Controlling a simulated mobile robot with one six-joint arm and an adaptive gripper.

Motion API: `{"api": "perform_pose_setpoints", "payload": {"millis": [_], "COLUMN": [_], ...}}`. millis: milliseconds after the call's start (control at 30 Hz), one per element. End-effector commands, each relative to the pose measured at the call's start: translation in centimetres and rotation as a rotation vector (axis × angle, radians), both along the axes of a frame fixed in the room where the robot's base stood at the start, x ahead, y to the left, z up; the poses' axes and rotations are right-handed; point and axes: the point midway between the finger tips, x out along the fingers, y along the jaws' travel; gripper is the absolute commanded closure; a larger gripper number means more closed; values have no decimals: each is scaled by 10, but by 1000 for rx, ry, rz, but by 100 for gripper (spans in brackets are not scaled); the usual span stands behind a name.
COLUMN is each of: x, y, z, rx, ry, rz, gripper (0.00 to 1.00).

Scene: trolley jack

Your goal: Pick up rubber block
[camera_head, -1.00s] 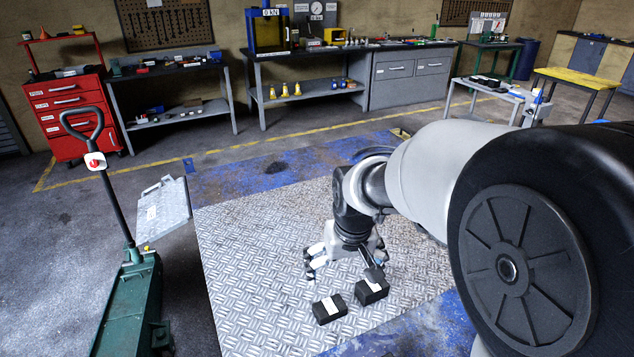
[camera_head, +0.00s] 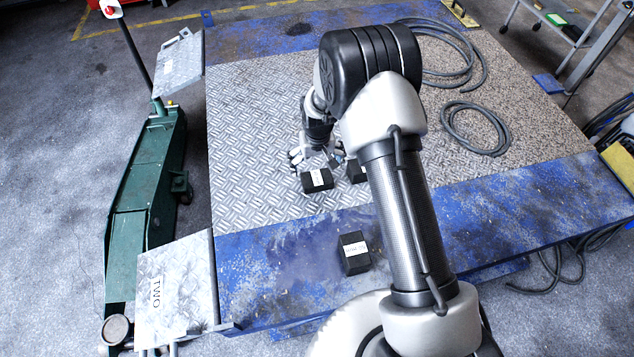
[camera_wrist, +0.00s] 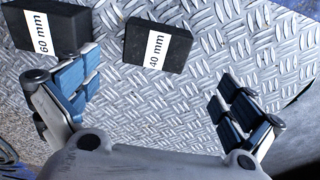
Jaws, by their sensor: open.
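Black rubber blocks with white labels lie on the tread plate. In the head view, one block (camera_head: 317,181) is just in front of my gripper (camera_head: 320,158), and a second block (camera_head: 356,172) to its right is partly hidden by my arm. A third block (camera_head: 354,254) lies nearer, on the blue surface. In the wrist view, a block labelled "40 mm" (camera_wrist: 174,46) lies ahead of my open, empty gripper (camera_wrist: 160,76). A block labelled "60 mm" (camera_wrist: 62,22) is at upper left, by the left finger and cut by the picture edge.
A green trolley jack (camera_head: 146,175) stands left of the tread plate (camera_head: 245,120). A metal plate marked "TWO" (camera_head: 178,290) is at the front left. Coiled hoses (camera_head: 476,127) lie to the right. The left part of the tread plate is clear.

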Motion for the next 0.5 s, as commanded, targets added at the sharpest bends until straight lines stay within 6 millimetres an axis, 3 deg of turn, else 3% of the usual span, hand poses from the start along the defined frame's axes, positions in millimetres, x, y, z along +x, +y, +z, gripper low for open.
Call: {"api": "perform_pose_setpoints", "payload": {"millis": [33,200,500], "x": [1,4,7], "y": [0,0,-1], "z": [-15,-39,-57], "rx": [0,0,0], "ry": [2,1,1], "rz": [0,0,0], "gripper": [0,0,0]}}
